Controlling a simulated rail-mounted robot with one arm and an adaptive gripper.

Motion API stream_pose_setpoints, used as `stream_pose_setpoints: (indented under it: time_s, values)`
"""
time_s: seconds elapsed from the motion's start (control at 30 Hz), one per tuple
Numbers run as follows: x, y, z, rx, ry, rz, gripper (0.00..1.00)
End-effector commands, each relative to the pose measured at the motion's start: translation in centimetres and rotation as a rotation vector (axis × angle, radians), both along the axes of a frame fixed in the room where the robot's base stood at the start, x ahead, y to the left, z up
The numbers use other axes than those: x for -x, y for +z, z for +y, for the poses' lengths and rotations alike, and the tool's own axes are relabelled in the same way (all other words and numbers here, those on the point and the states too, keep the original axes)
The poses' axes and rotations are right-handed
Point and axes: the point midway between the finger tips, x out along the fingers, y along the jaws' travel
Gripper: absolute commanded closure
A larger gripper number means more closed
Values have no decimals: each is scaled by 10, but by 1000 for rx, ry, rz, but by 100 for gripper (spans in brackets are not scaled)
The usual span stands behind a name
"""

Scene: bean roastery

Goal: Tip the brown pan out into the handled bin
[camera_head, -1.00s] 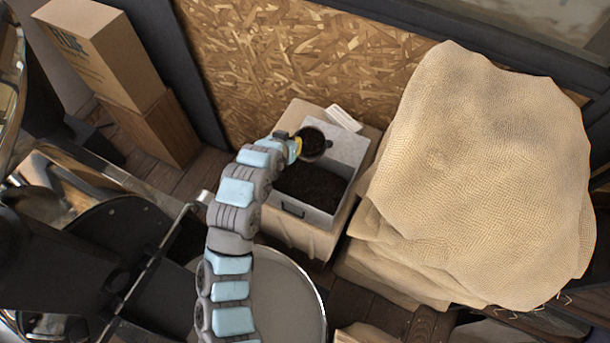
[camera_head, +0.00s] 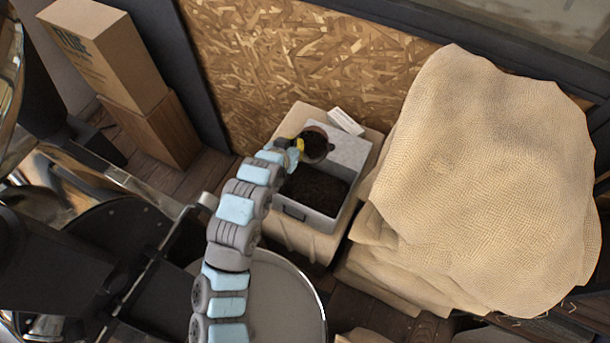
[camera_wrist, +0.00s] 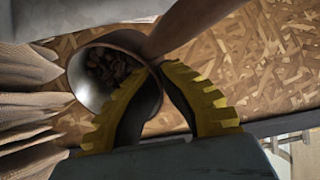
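The brown pan (camera_head: 317,146) is over the back left part of the grey handled bin (camera_head: 350,150). Dark beans show inside the pan, also in the wrist view (camera_wrist: 78,88). The pan looks tilted, but I cannot tell how far. The bin has a dark handle on its front and dark contents inside. My gripper (camera_head: 299,146) is at the pan's left side. In the wrist view, its yellow fingers (camera_wrist: 160,66) close together at the pan, where the brown handle (camera_wrist: 195,22) joins. The exact grip is partly hidden.
The bin stands on a pale base (camera_head: 275,228) against a chipboard wall (camera_head: 290,60). A large burlap heap (camera_head: 490,180) rises close on its right. A small white card (camera_head: 346,121) is behind the bin. Cardboard boxes (camera_head: 105,60) and dark machinery are on the left.

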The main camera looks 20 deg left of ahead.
Motion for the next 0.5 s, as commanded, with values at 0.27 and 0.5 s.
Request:
stream_pose_setpoints:
  time_s: [0.27,0.5]
  values:
    - [1,-3,1,-9,2,-40,100]
    - [3,-6,1,-16,4,-68,100]
